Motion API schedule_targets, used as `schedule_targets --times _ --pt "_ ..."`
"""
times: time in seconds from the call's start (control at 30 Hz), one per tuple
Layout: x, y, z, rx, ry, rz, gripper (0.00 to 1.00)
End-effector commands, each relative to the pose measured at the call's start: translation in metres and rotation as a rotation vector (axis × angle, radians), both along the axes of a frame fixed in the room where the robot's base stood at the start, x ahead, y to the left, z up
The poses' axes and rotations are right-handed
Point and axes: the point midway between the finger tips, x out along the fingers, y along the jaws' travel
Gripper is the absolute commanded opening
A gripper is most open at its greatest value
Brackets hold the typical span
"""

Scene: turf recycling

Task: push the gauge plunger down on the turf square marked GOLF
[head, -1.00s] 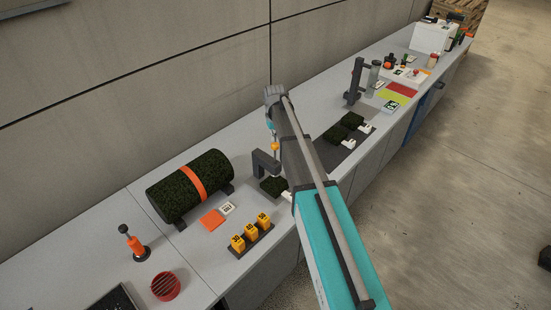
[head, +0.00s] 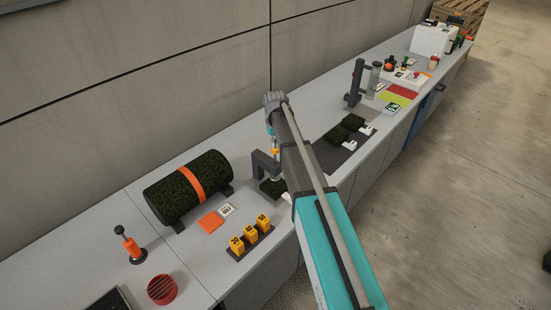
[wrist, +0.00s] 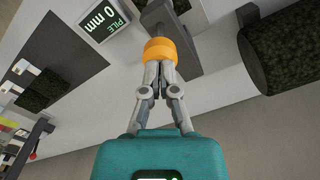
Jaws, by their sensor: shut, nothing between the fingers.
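The gauge (head: 263,163) is a dark grey bracket on the bench, with an orange-yellow plunger knob (head: 275,151) above its arm. A dark green turf square (head: 271,188) lies under it; its label is hidden behind my arm, so I cannot read GOLF. In the wrist view, my gripper (wrist: 160,63) is shut and empty, its fingertips at the knob (wrist: 160,47) and appearing to touch its top.
A turf roll (head: 188,187) with an orange band lies left of the gauge. Orange numbered blocks (head: 250,233) stand in front. More turf squares (head: 346,129) lie on a dark mat to the right. A wall runs behind the bench.

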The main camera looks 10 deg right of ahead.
Motion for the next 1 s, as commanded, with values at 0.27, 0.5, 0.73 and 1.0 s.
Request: schedule_targets --times 0.27,0.5,0.73,1.0 --pt "0.000 0.000 0.000 0.000 0.000 0.000 0.00" --pt "0.000 0.000 -0.004 0.000 0.000 0.000 0.00" --pt "0.000 0.000 -0.009 0.000 0.000 0.000 0.00" --pt "0.000 0.000 -0.014 0.000 0.000 0.000 0.00"
